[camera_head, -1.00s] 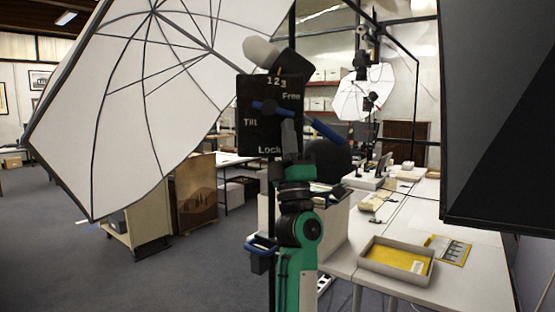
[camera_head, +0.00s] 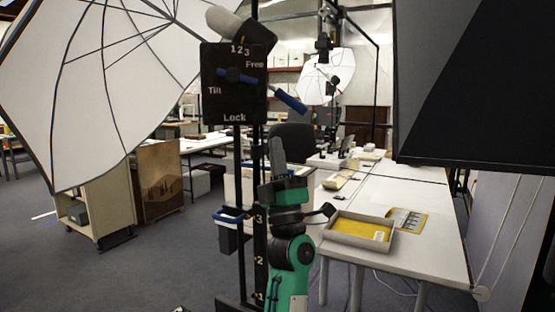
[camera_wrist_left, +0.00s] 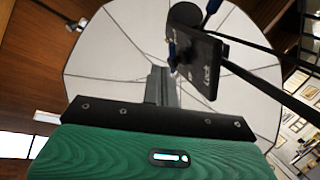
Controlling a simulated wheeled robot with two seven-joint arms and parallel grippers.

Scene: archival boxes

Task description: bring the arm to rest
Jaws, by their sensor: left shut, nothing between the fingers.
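My left gripper (camera_head: 276,142) points upward near the middle of the head view, on my green arm. Its grey fingers are together with nothing between them. They also show shut in the left wrist view (camera_wrist_left: 160,72), above the green housing. The black stand head with the Tilt and Lock marks (camera_head: 234,84) is above and to the left of the gripper in the head view. It also shows up close in the left wrist view (camera_wrist_left: 200,62). My right gripper is in neither view.
A white umbrella (camera_head: 100,75) fills the upper left, and a black softbox (camera_head: 475,85) the upper right. A white table (camera_head: 415,258) at right holds a grey tray (camera_head: 357,243) with a yellow sheet and a yellow booklet (camera_head: 407,219). Open floor lies at left.

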